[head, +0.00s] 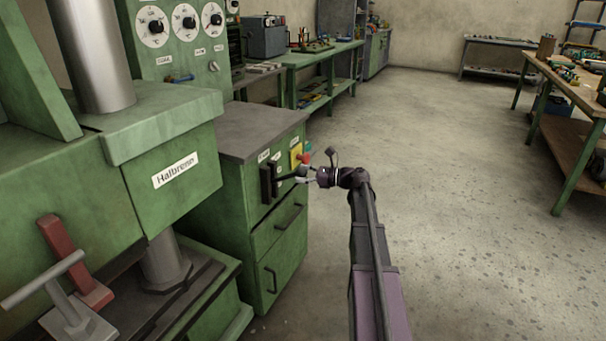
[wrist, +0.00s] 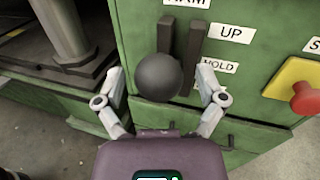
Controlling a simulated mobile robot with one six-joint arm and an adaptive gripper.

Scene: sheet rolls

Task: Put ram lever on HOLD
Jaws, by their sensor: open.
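The ram lever is on the front of the green control cabinet, beside a dark upright slot plate (head: 266,186). In the wrist view its round black knob (wrist: 159,77) faces the camera, with the slot behind it. The UP label (wrist: 231,33) and HOLD label (wrist: 218,65) are right of the slot; a lower label is mostly hidden by a finger. I cannot tell for sure which label the lever is at. My gripper (wrist: 163,84) is open, with one finger on each side of the knob and visible gaps between. In the head view my gripper (head: 308,175) is at the lever.
A red button (wrist: 305,98) on a yellow plate (wrist: 290,88) is close to the right of my gripper. Drawers with handles (head: 290,217) are below. The Halbrenn press (head: 165,165) stands at left, with a red lever (head: 62,248).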

